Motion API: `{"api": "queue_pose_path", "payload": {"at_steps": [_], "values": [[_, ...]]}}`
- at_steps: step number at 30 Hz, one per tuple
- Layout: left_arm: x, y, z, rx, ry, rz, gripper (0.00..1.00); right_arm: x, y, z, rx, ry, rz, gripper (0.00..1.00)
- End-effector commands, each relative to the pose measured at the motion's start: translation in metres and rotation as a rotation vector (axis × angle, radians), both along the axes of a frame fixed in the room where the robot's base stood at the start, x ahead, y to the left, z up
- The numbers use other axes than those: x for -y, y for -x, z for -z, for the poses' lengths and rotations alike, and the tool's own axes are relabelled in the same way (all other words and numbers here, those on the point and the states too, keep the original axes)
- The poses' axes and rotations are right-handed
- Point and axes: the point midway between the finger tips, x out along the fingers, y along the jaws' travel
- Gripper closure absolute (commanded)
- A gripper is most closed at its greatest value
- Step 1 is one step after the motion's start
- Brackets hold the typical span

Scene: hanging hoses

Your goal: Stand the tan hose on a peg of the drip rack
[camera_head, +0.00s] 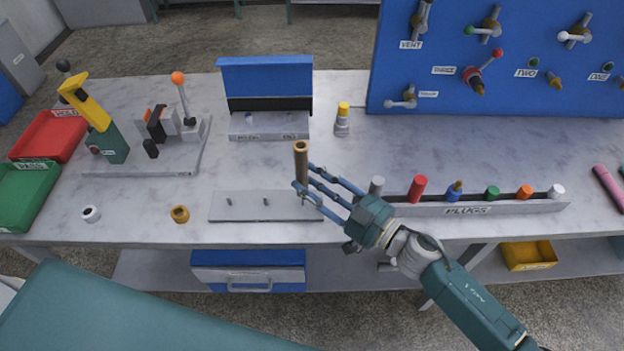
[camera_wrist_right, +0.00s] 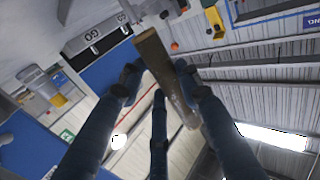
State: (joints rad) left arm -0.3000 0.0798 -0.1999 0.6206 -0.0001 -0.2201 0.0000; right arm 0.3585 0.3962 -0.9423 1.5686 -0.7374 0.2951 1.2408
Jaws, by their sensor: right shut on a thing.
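The tan hose (camera_head: 301,160) stands upright over the right end of the drip rack, a flat grey plate (camera_head: 247,211) near the front of the bench. Two short pegs show bare on the rack, a left peg (camera_head: 229,202) and a middle peg (camera_head: 265,202). My right gripper (camera_head: 303,182) reaches in from the right and is shut on the hose's lower part. The hose also shows between the blue fingers in the right wrist view (camera_wrist_right: 156,58). The fingers hide its lower end, so I cannot tell whether it is around a peg. My left gripper is not in view.
A plugs holder (camera_head: 500,208) with several coloured plugs lies right of the rack. A brown ring (camera_head: 180,214) and a white ring (camera_head: 91,214) lie to its left. A blue-backed stand (camera_head: 266,85) is behind. The bench between stand and rack is clear.

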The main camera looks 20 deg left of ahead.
Motion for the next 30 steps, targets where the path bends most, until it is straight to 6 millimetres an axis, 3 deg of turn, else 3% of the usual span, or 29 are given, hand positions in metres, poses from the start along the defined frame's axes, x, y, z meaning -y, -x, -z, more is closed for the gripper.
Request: {"api": "queue_pose_path", "payload": {"at_steps": [30], "values": [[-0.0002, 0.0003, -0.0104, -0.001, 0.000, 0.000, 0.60, -0.0002, 0.0004, -0.0009, 0.000, 0.000, 0.000, 0.93]]}}
